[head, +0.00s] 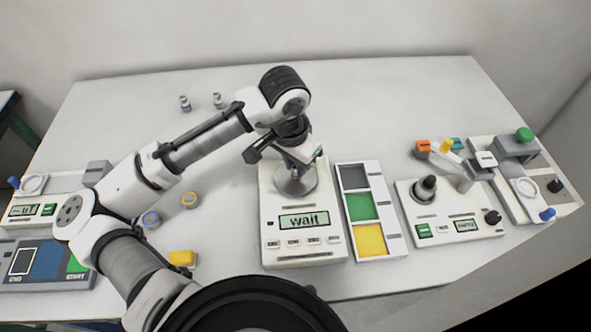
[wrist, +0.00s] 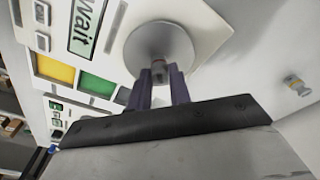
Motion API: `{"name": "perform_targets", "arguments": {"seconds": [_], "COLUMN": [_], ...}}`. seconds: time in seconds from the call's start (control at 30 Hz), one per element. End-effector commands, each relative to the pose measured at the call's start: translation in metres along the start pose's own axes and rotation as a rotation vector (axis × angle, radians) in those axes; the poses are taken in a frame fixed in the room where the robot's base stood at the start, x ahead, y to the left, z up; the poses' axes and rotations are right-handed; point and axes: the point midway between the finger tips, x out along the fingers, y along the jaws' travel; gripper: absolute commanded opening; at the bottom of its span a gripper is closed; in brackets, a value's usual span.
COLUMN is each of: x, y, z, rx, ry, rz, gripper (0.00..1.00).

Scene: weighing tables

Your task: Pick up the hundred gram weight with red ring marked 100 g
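A small grey weight with a reddish band (wrist: 158,66) is between my fingertips in the wrist view, over the round metal pan (wrist: 186,50) of the scale. Its marking is not readable, and I cannot tell whether it still touches the pan. In the head view my gripper (head: 296,170) points down over the pan (head: 291,187) and mostly hides the weight. My gripper also shows in the wrist view (wrist: 160,72), its two dark fingers close against the weight's sides. The scale's display (head: 304,221) reads "wait".
A tray with grey, green and yellow fields (head: 388,220) stands right of the scale. Two small weights (head: 184,103) (head: 218,101) stand at the back. A blue-ringed piece (head: 151,219), a yellow-ringed piece (head: 189,200) and a yellow block (head: 182,258) lie left.

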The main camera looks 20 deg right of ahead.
Motion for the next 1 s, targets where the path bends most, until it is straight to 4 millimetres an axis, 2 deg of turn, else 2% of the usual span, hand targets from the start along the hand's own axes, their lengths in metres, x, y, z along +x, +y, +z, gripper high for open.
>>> {"name": "perform_targets", "arguments": {"seconds": [0.03, 0.1, 0.4, 0.57, 0.67, 0.77, 1.0], "x": [0.0, 0.0, -0.002, -0.012, -0.027, -0.052, -0.126], "y": [0.0, 0.0, 0.0, 0.0, 0.0, 0.0, 0.0], "z": [0.0, 0.0, 0.0, -0.002, -0.004, -0.007, -0.017], "rx": [0.0, 0.0, 0.0, 0.0, 0.0, 0.001, 0.001], "ry": [0.0, 0.0, 0.0, 0.001, 0.002, 0.003, 0.003], "rz": [0.0, 0.0, 0.0, -0.002, -0.002, -0.004, -0.005], "gripper": [0.07, 0.0, 0.0, 0.0, 0.0, 0.0, 0.0]}}
